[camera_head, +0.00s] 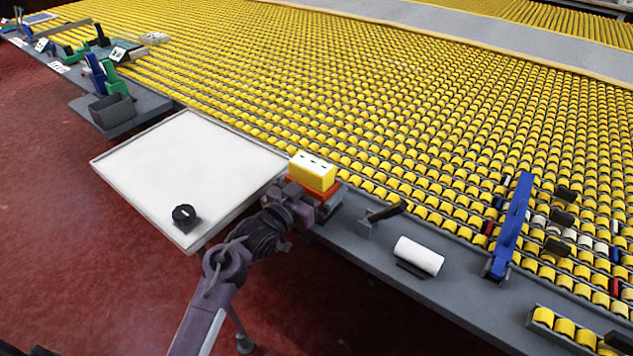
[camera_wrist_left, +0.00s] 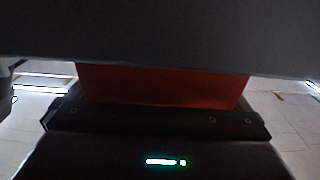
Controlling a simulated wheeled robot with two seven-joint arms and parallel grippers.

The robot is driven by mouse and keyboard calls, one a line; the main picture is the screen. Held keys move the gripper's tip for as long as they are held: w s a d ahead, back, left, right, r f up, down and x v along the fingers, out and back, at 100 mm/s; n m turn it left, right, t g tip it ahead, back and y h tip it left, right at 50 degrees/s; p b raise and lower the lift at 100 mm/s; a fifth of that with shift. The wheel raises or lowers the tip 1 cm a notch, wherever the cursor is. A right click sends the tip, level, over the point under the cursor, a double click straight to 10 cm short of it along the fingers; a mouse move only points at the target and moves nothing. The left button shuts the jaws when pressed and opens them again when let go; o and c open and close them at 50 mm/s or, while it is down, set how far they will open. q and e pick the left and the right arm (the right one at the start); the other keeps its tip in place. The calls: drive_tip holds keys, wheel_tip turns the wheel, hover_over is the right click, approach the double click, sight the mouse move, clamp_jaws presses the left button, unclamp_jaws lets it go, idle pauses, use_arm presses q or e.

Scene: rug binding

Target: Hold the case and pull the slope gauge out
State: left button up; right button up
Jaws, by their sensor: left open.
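A yellow block with a white, dark-marked top (camera_head: 314,170) stands at the right corner of the white board. Below it shows an orange-red piece (camera_head: 322,188). These look like the slope gauge and its case, but I cannot tell for sure which is which. My left gripper (camera_head: 305,200) is open, right up against the near side of the orange-red piece; its fingertips are hard to make out. In the left wrist view the orange-red face (camera_wrist_left: 165,86) fills the middle, just beyond the gripper's dark body. I cannot tell whether they touch. My right gripper is not in view.
A white board (camera_head: 185,165) with a black knob (camera_head: 184,215) lies to the left. A grey ledge holds a dark-handled tool (camera_head: 383,213), a white roll (camera_head: 419,256) and a blue upright (camera_head: 511,225). Yellow rollers (camera_head: 400,100) fill the area behind.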

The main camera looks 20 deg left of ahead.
use_arm(q)
drive_tip(key=shift+w+d, duration=0.1)
drive_tip(key=shift+w, duration=0.1)
drive_tip(key=c, duration=0.7)
drive_tip(key=shift+o, duration=0.5)
drive_tip(key=o, duration=0.6)
drive_tip(key=shift+s, duration=0.15)
drive_tip(key=v, duration=1.2)
